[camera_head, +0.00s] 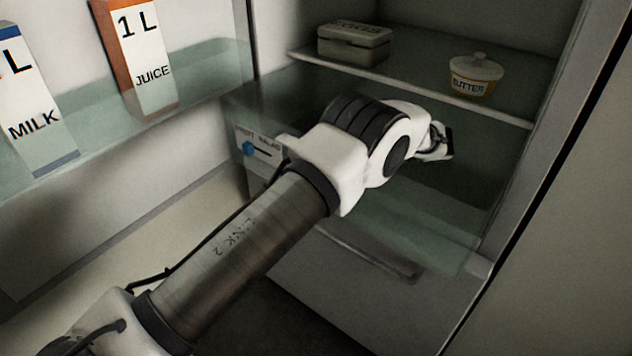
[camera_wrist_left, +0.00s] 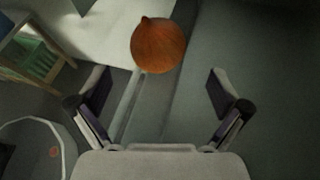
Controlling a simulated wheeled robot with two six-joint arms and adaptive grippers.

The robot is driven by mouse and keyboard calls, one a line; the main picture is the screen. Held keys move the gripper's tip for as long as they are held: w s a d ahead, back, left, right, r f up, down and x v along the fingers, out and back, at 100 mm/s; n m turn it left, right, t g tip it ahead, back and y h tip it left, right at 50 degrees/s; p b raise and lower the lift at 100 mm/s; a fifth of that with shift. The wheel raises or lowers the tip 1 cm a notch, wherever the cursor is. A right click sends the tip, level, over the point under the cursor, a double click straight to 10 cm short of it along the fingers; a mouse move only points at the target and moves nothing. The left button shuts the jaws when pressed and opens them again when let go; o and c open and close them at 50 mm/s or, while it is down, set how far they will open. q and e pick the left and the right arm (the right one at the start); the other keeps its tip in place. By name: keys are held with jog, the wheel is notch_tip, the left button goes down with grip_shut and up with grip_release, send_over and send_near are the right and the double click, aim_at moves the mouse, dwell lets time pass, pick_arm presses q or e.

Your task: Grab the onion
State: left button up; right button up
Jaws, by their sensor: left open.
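The onion (camera_wrist_left: 158,45) is round and orange-brown with a small stem tip. In the left wrist view it lies near the top, in front of my left gripper (camera_wrist_left: 158,82). The gripper is open, with one finger to each side and the onion beyond the fingertips, apart from them. In the head view my left arm reaches into the fridge and the end of my left gripper (camera_head: 440,143) shows small and mostly hidden behind the wrist. The onion does not show in the head view. My right gripper is in neither view.
An egg box (camera_head: 353,45) and a butter dish (camera_head: 474,77) stand on the upper shelf (camera_head: 420,93), above my gripper. A milk carton (camera_head: 35,105) and a juice carton (camera_head: 143,60) stand in the door at left. The fridge's right wall (camera_head: 545,140) is near the gripper.

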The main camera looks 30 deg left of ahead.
pick_arm(q)
jog(key=b+x, duration=0.1)
jog(key=x, duration=0.6)
jog(key=shift+s+a, duration=0.15)
jog(key=c, duration=1.3)
